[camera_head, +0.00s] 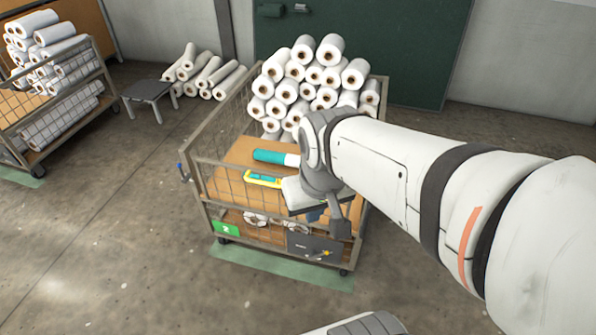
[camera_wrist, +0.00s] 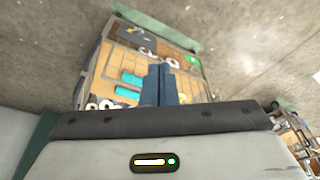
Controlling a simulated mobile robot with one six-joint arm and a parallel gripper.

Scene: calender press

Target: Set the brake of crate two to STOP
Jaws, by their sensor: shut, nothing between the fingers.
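Crate two (camera_head: 208,187) is a wheeled mesh cage with a green "2" plate (camera_head: 226,228) at its lower left front. A dark panel (camera_head: 305,245) is fixed low at its front right, with a small yellow lever-like part (camera_head: 326,253), perhaps the brake; its setting is too small to read. In the wrist view the crate is upside down, with the green plate (camera_wrist: 191,61) and dark panel (camera_wrist: 128,36).
White rolls (camera_head: 305,75) are piled at the crate's back. A teal roll (camera_head: 270,156) and a yellow-and-teal item (camera_head: 262,180) lie on its shelf. Another loaded cage (camera_head: 62,95) and a small stool (camera_head: 148,90) stand left. The floor in front is clear.

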